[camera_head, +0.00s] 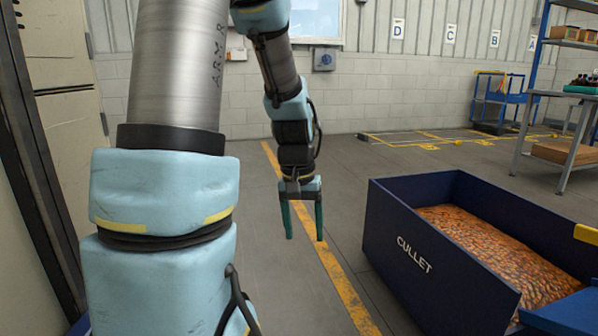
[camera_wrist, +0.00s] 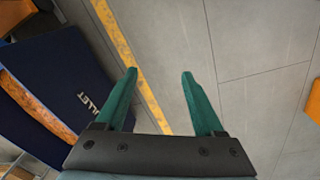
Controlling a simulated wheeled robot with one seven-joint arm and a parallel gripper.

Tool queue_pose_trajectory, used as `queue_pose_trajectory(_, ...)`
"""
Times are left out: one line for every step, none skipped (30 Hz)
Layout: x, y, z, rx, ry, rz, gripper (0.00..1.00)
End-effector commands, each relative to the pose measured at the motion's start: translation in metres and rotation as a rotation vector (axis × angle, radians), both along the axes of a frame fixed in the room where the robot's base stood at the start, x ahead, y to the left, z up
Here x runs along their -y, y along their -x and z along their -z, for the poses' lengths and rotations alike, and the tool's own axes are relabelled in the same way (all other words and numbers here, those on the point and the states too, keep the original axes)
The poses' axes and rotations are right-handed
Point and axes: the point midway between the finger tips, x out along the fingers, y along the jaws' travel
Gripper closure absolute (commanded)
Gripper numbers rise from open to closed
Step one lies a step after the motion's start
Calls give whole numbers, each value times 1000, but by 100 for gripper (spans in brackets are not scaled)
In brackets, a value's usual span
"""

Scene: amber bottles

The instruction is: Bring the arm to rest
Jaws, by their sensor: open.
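My gripper (camera_head: 304,236) hangs pointing down over the bare floor in the head view, to the left of the blue cullet bin. Its two green fingers are spread apart with nothing between them. In the wrist view the open fingers (camera_wrist: 159,75) show only grey floor and part of a yellow line between and beyond them. My arm reaches forward from the left side of the head view, with the forearm bent downward.
A dark blue bin marked CULLET (camera_head: 408,262) holds amber pieces and stands close on the right; it also shows in the wrist view (camera_wrist: 62,85). A yellow floor line (camera_head: 345,290) runs past my gripper. A bench (camera_head: 560,160) with bottles stands at the far right.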

Motion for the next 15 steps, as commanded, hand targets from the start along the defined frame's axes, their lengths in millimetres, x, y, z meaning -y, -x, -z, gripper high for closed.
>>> queue_pose_trajectory(-17, 12, -1, 19, -14, -21, 30)
queue_pose_trajectory(-26, 18, -2, 30, -22, -32, 30)
queue_pose_trajectory(-37, 26, -2, 44, -31, -47, 30)
queue_pose_trajectory(-44, 32, -2, 52, -36, -57, 30)
queue_pose_trajectory(-52, 38, -2, 63, -42, -68, 30)
queue_pose_trajectory(-61, 46, -1, 74, -47, -82, 30)
queue_pose_trajectory(-67, 53, -1, 82, -52, -92, 30)
queue_pose_trajectory(-73, 59, -1, 92, -56, -101, 30)
queue_pose_trajectory(-80, 68, 0, 102, -60, -114, 30)
queue_pose_trajectory(-79, 65, -12, 102, -59, -111, 30)
queue_pose_trajectory(-78, 64, -19, 100, -59, -109, 30)
queue_pose_trajectory(-78, 64, -25, 99, -59, -109, 30)
queue_pose_trajectory(-78, 64, -31, 98, -59, -108, 30)
queue_pose_trajectory(-77, 64, -36, 98, -59, -108, 30)
queue_pose_trajectory(-77, 64, -42, 98, -59, -108, 30)
